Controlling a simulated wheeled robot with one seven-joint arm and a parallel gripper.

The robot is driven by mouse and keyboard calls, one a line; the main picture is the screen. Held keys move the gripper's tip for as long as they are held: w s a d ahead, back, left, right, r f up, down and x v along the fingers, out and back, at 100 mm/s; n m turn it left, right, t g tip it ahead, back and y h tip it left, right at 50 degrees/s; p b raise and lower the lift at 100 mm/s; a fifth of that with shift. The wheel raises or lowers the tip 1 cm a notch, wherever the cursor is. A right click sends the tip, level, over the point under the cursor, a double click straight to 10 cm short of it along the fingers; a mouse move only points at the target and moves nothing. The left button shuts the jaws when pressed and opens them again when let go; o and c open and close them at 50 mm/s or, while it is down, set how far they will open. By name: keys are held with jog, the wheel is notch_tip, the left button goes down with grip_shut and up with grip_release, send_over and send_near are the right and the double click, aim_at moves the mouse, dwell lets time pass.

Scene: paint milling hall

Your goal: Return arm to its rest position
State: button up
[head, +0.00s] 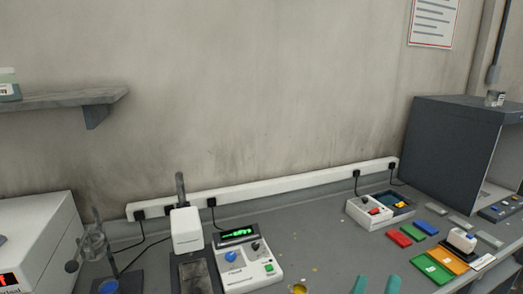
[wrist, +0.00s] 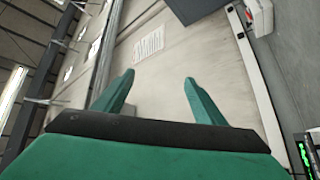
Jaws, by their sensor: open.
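My gripper (head: 376,285) shows only as two teal fingertips at the bottom edge of the head view, right of centre. They stand apart with nothing between them. In the wrist view my gripper (wrist: 158,97) is open and empty, its two teal fingers spread wide in front of the pale wall. The rest of my arm is out of the head view.
The grey bench (head: 325,260) carries a white instrument with a green display (head: 248,258), a white box with coloured buttons (head: 370,211), and several coloured plates, including a green one (head: 431,268). A dark grey cabinet (head: 450,140) stands at right. A shelf (head: 60,98) juts out at left.

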jog(key=s+a+f+n+y, duration=0.2)
jog(key=s+a+f+y, duration=0.2)
jog(key=a+f+y, duration=0.45)
jog(key=s+a+f+n+y, duration=0.25)
jog(key=s+a+f, duration=0.25)
jog(key=f, duration=0.7)
jog(key=s+a+f+m+g+y, duration=0.1)
jog(key=s+a+f+m, duration=0.2)
jog(key=s, duration=0.7)
jog(key=s+a+f+m+g+y, duration=0.1)
jog(key=s+a+f+m, duration=0.3)
jog(key=s+a, duration=0.3)
jog(key=s+f, duration=0.1)
jog(key=s, duration=0.2)
jog(key=shift+s+a+f+g+y, duration=0.2)
jog(key=shift+s+f+g+y, duration=0.05)
jog(key=shift+s+g+y, duration=0.15)
